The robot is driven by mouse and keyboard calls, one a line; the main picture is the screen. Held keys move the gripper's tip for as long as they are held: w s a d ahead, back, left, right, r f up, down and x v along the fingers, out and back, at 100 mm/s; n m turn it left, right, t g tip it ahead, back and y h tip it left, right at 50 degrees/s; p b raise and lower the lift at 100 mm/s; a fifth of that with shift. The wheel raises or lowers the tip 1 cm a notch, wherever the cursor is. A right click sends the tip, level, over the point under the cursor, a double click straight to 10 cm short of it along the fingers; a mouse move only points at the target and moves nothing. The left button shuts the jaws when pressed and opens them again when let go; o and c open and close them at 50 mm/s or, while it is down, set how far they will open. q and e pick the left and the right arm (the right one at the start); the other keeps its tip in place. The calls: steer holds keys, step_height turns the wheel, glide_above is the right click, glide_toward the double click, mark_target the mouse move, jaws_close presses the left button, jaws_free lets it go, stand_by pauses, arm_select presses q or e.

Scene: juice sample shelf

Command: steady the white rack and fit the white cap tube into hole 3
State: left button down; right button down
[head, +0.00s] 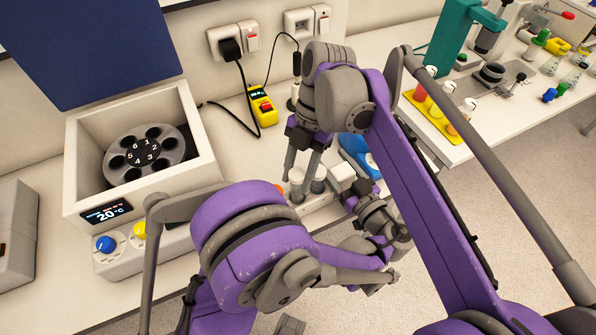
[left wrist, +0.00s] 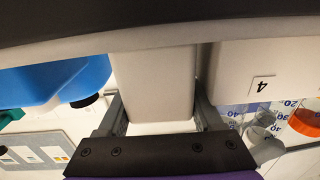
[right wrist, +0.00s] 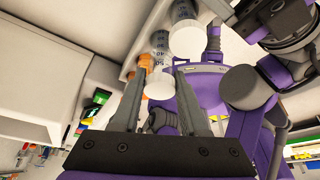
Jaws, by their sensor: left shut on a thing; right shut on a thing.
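The white rack (head: 322,203) stands on the bench, partly hidden by my arms. In the left wrist view my left gripper (left wrist: 160,112) is shut on the rack's white end block (left wrist: 155,78), beside a face labelled 4. In the head view my left gripper (head: 348,194) is at the rack's right end. My right gripper (head: 301,172) points down over the rack from the wall side. In the right wrist view its fingers (right wrist: 159,80) are shut around the white cap tube (right wrist: 158,87). Whether the tube's lower end is in a hole is hidden. Graduated tubes and an orange cap (right wrist: 145,61) are close by.
A white box with a numbered rotor (head: 145,152) stands at the left. A yellow meter (head: 262,106) with a black cable lies behind the rack. A blue object (head: 354,150) is close to the rack's right end. A teal stand (head: 455,42) is farther right.

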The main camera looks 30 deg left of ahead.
steer(key=shift+f, duration=1.1)
stand_by(0.3)
steer(key=shift+c, duration=1.8)
jaws_free()
steer(key=shift+r, duration=0.1)
steer(key=v, duration=1.2)
